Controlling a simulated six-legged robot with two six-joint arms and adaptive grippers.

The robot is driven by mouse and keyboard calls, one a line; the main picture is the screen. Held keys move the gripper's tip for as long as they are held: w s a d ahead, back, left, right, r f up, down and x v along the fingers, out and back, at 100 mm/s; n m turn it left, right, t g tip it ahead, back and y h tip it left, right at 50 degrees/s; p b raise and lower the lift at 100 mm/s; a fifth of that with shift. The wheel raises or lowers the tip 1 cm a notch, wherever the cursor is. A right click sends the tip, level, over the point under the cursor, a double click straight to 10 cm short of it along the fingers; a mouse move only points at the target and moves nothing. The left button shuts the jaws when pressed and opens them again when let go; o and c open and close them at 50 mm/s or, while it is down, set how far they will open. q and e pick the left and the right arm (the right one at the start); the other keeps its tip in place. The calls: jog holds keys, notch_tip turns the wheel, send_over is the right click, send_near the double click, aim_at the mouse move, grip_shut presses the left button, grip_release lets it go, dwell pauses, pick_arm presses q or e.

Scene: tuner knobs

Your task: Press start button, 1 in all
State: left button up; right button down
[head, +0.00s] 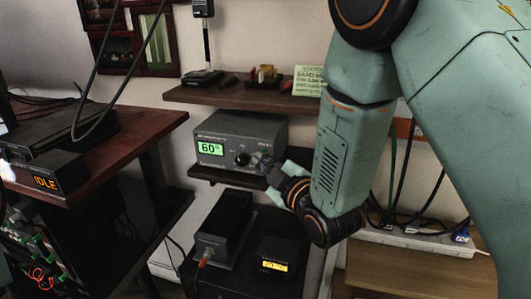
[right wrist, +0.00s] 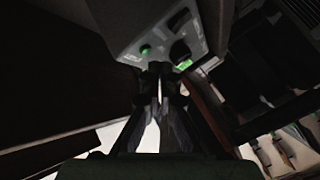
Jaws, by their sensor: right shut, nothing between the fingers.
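A grey tuner box (head: 228,128) with a lit green display (head: 210,149) reading 60 sits on a dark shelf. A dark knob (head: 242,159) is on its front. In the right wrist view the box front (right wrist: 150,32) shows a round green button (right wrist: 145,49), a dark knob (right wrist: 180,50) and a green lit patch (right wrist: 183,65). My right gripper (head: 272,172) is at the lower right of the box front; in the wrist view its fingertips (right wrist: 160,70) are together, empty, just below the button. Contact cannot be told. My left gripper is not in view.
An upper shelf (head: 240,101) with small items runs above the box. A black unit (head: 224,225) and a small device with a yellow display (head: 274,266) stand below. A wooden desk (head: 110,160) with an IDLE display (head: 46,182) is at left. A power strip (head: 420,242) lies at right.

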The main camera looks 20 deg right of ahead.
jog(key=shift+w+a, duration=0.15)
jog(key=shift+a, duration=0.05)
jog(key=shift+d, duration=0.15)
dwell(0.3)
jog(key=shift+w, duration=0.3)
jog(key=shift+d, duration=0.2)
jog(key=shift+a, duration=0.1)
